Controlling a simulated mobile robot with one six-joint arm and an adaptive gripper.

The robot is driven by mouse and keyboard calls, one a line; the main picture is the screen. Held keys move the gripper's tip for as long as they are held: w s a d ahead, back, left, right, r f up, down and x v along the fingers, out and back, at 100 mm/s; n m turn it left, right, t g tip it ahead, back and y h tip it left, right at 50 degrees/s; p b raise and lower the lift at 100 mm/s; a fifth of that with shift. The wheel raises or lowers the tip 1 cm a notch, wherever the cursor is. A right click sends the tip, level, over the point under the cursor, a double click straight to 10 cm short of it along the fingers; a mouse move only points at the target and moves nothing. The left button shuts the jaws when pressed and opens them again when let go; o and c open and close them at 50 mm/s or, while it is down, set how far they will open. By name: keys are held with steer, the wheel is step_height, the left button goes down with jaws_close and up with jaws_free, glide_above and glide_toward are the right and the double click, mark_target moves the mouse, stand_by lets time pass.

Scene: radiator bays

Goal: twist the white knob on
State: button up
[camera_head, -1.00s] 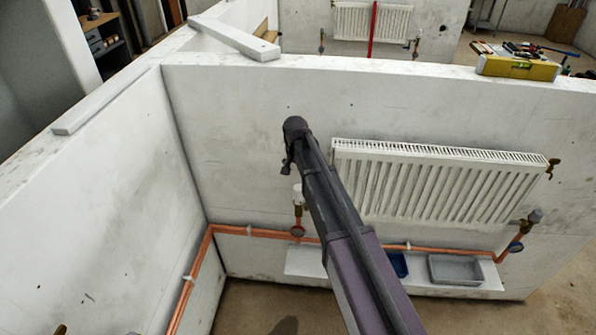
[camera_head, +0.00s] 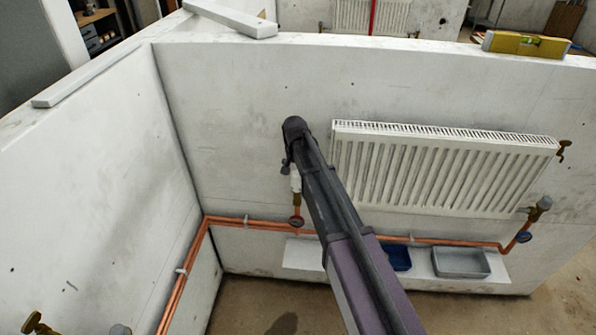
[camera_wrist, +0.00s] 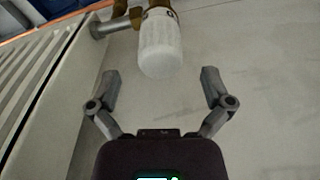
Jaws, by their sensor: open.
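The white knob (camera_wrist: 160,45) is a ribbed, rounded cap on a brass valve at the top of the wrist view. It lies ahead of my open gripper (camera_wrist: 160,76), roughly centred between the two fingers. The fingertips flank the knob's end in the picture, with space on both sides and no visible contact. In the head view the white knob (camera_head: 296,183) shows at the radiator's left end, just below my gripper (camera_head: 287,163) and partly hidden by my arm. The fingers are small and unclear there.
A white radiator (camera_head: 440,172) hangs on the wall beside the knob. Copper pipes (camera_head: 250,221) run below. A ledge holds a blue tray (camera_head: 397,258) and a grey tray (camera_head: 461,263). A yellow level (camera_head: 525,44) lies on the wall top.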

mark_target(297, 173)
steer(key=shift+w+f+b, duration=0.15)
steer(key=shift+f+b, duration=0.7)
steer(key=shift+f, duration=0.15)
steer(key=shift+w+f+b, duration=0.1)
steer(key=shift+f+b, duration=0.7)
steer(key=shift+f, duration=0.15)
steer(key=shift+c, duration=0.2)
steer(key=c, duration=1.2)
steer(key=shift+c, duration=0.2)
steer(key=shift+s+d+f, duration=0.1)
steer(key=shift+s, duration=0.05)
steer(key=shift+m, duration=0.4)
steer(key=m, duration=0.5)
steer(key=shift+m+h, duration=0.3)
steer(key=shift+m, duration=0.1)
steer(key=m+g, duration=0.1)
steer(key=m, duration=0.4)
steer(key=shift+m, duration=0.3)
